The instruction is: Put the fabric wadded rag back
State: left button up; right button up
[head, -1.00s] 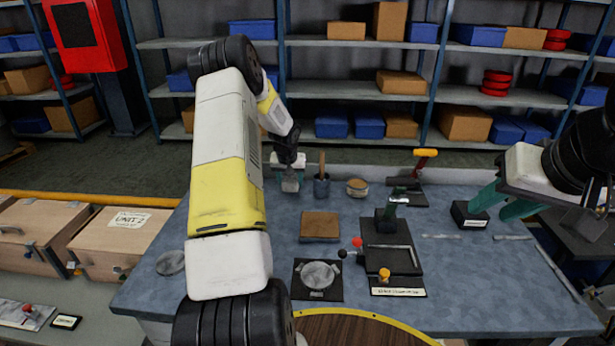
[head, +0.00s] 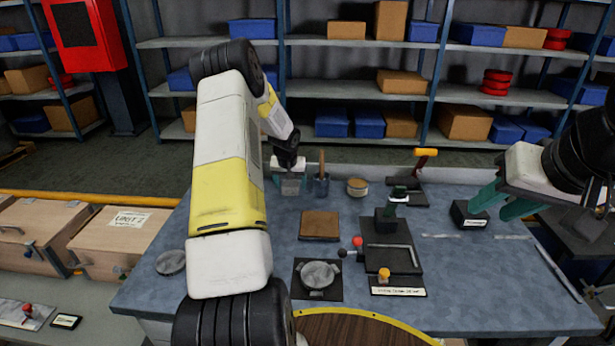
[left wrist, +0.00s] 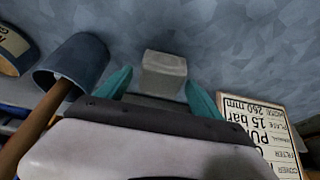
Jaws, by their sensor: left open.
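A small pale grey block-like lump (left wrist: 164,75), possibly the wadded rag, rests on the blue bench top. It also shows at the back left of the bench in the head view (head: 290,186). My left gripper (left wrist: 159,90) is open, with one teal finger on each side of the lump; I cannot tell whether they touch it. In the head view my left gripper (head: 289,181) is above the bench, beside the blue cup. My right gripper (head: 503,204) is open and empty over the right side of the bench, near a black labelled block.
A blue cup (head: 321,187) with a wooden handle stands close to the left gripper; a printed plate (left wrist: 262,130) is on its other side. A brown pad (head: 320,225), a round tin (head: 357,187) and a black fixture (head: 391,250) stand nearby.

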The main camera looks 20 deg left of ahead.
pick_arm(q)
jog(key=s+d+r, duration=0.4)
jog(key=s+r, duration=0.2)
jog(key=r, duration=0.3)
jog(key=s+d+r+m+t, duration=0.1)
jog(key=s+d+r, duration=0.2)
jog(key=s+r, duration=0.45)
jog(key=s+d+r, duration=0.4)
jog(key=r, duration=0.7)
jog(key=s+d+r+h, duration=0.1)
jog(key=s+d, duration=0.2)
jog(key=s, duration=0.4)
jog(key=s+d+r+m+h, duration=0.1)
jog(key=s+d, duration=0.2)
jog(key=s, duration=0.4)
jog(key=s+d+r+m+t+h, duration=0.1)
jog(key=s+d, duration=0.2)
jog(key=s, duration=0.4)
jog(key=shift+s+d+r, duration=0.3)
jog(key=shift+s+r, duration=0.05)
jog(key=shift+s, duration=0.05)
